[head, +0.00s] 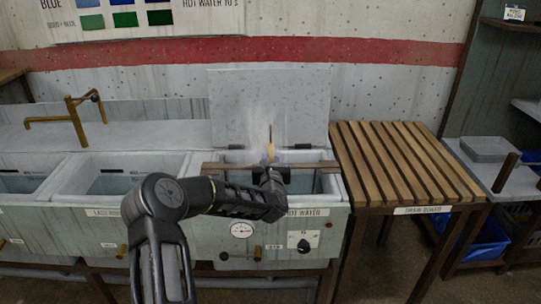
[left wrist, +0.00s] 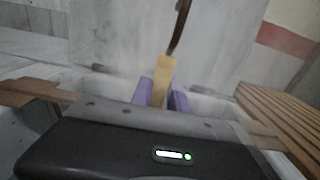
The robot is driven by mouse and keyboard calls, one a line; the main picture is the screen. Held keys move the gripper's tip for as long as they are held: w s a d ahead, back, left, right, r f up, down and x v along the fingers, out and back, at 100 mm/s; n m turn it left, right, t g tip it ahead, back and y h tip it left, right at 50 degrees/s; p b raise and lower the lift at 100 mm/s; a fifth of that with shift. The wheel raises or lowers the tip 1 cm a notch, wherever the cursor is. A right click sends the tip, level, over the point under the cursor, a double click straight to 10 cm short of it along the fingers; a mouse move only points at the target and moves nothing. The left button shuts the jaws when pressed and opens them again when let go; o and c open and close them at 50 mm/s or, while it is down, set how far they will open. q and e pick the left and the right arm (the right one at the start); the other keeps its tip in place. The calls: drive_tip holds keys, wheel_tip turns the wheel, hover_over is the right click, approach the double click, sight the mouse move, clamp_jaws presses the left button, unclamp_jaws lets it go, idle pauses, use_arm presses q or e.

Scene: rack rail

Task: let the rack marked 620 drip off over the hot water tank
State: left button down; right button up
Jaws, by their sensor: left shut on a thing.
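My left gripper (head: 271,172) is over the hot water tank (head: 318,212). In the left wrist view its purple fingertips (left wrist: 162,100) are shut on the yellow grip (left wrist: 163,72) of a rack. A thin brown hook (left wrist: 181,25) rises from that grip. In the head view the yellow grip (head: 270,151) shows just above my gripper. The rack's lower part is hidden behind my gripper and arm, so I cannot tell whether it is in the water. No number is readable on it. My right gripper is not in view.
A brown bar (head: 325,164) lies across the tank. The tank's grey lid (head: 270,100) stands open behind, with steam before it. A slatted drain board (head: 405,160) adjoins on the right. Another basin (head: 72,190) and a brass tap (head: 75,120) are on the left.

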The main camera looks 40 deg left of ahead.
sight(271, 148)
use_arm(q)
drive_tip(key=shift+r, duration=1.7)
drive_tip(key=shift+s+d, duration=0.1)
drive_tip(key=v, duration=0.8)
drive_tip(key=shift+s+d+b, duration=0.25)
drive_tip(key=shift+b, duration=0.05)
